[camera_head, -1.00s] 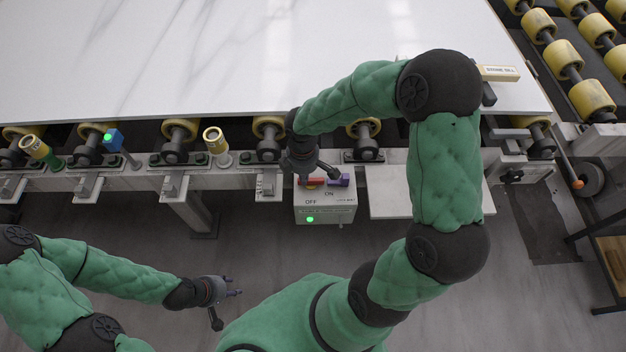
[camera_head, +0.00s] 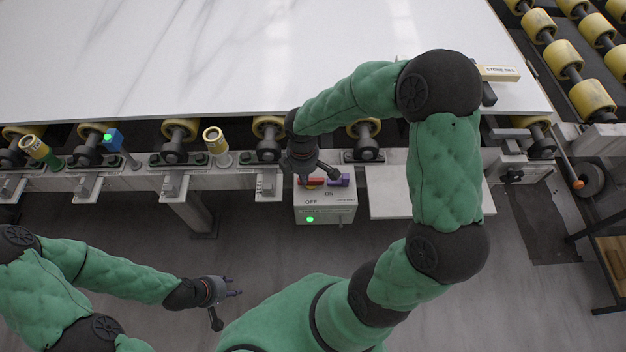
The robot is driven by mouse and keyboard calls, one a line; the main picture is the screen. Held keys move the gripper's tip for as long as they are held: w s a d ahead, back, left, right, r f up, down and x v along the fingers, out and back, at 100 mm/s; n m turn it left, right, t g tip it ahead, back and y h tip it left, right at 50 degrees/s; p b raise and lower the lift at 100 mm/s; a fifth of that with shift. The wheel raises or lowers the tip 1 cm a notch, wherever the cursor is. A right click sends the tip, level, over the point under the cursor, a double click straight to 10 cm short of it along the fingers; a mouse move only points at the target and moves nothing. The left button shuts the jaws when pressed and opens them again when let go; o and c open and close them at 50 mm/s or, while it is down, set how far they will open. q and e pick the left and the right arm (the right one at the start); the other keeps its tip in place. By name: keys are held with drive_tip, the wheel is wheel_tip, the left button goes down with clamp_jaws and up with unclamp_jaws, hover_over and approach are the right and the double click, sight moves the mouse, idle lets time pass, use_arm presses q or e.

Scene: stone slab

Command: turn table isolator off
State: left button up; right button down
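The table isolator is a pale grey box (camera_head: 326,214) below the front rail of the slab table, with "ON" and "OFF" lettering and a lit green lamp (camera_head: 310,219). A red handle (camera_head: 316,182) shows on its top, with a little yellow under it and a purple piece (camera_head: 339,181) to its right. My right gripper (camera_head: 308,176) is at the red handle from above and partly hides it. I cannot tell whether its fingers are closed on the handle. My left gripper (camera_head: 232,294) is open and empty, low over the floor, away from the box.
A large white slab (camera_head: 230,60) lies on yellow rollers behind the rail. A blue post with a green light (camera_head: 112,139) and yellow cylinders (camera_head: 215,140) stand along the rail, left of the box. A pale panel (camera_head: 395,195) is right of it. The floor in front is clear.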

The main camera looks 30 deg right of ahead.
sight(305, 193)
drive_tip(key=shift+f+b, duration=2.65)
drive_tip(key=shift+f, duration=1.1)
drive_tip(key=shift+r+p, duration=0.35)
drive_tip(key=shift+p, duration=0.05)
drive_tip(key=shift+w+a, duration=0.15)
drive_tip(key=shift+w, duration=0.3)
drive_tip(key=shift+w+p, duration=0.4)
drive_tip(key=shift+w, duration=0.4)
drive_tip(key=shift+w+d, duration=0.25)
drive_tip(key=shift+w, duration=0.25)
drive_tip(key=shift+w+d+p, duration=0.6)
drive_tip(key=shift+d, duration=0.05)
